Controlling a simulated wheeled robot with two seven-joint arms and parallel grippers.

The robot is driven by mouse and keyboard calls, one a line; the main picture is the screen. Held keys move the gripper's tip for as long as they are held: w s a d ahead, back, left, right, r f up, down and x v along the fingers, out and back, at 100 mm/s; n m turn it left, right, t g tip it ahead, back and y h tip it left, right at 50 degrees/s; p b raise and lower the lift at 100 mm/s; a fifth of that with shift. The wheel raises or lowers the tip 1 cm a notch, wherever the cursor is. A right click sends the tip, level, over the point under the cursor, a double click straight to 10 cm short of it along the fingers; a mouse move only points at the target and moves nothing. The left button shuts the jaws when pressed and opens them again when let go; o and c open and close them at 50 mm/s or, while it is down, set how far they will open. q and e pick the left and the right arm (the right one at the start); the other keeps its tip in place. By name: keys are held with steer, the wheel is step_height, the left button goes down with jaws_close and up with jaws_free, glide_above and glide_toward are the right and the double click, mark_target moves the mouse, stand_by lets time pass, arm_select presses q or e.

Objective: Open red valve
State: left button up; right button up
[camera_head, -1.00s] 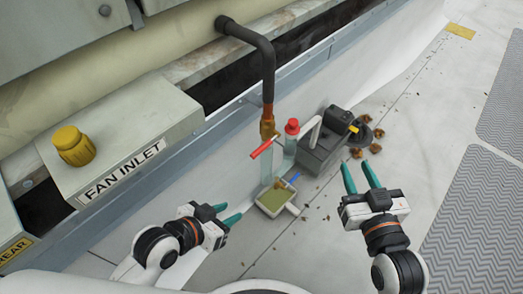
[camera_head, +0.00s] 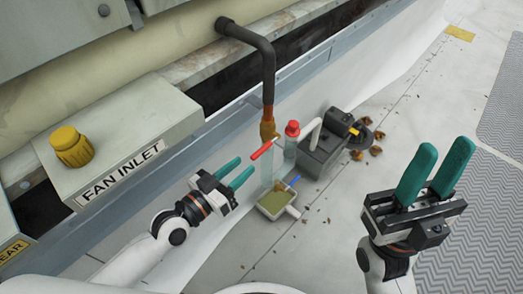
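The red valve handle (camera_head: 262,150) is a short red lever on the brass fitting (camera_head: 268,130) at the lower end of the dark bent pipe (camera_head: 262,62). It points down and to the left in the picture. My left gripper (camera_head: 236,172) is open and empty, with its teal fingers pointing up and right, just below and left of the red handle and apart from it in the picture. My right gripper (camera_head: 432,170) is open and empty, raised at the right, far from the valve.
Below the valve sits a small basin (camera_head: 276,204) with greenish liquid and a blue handle (camera_head: 294,182). A clear bottle with a red cap (camera_head: 292,129) and a dark pump (camera_head: 327,140) stand beside it. A fan inlet box (camera_head: 120,140) with a yellow knob (camera_head: 71,146) is at left.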

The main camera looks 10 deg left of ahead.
mark_target(269, 145)
arm_select(q)
steer(key=b+x, duration=0.1)
steer(key=x, duration=0.7)
jaws_close()
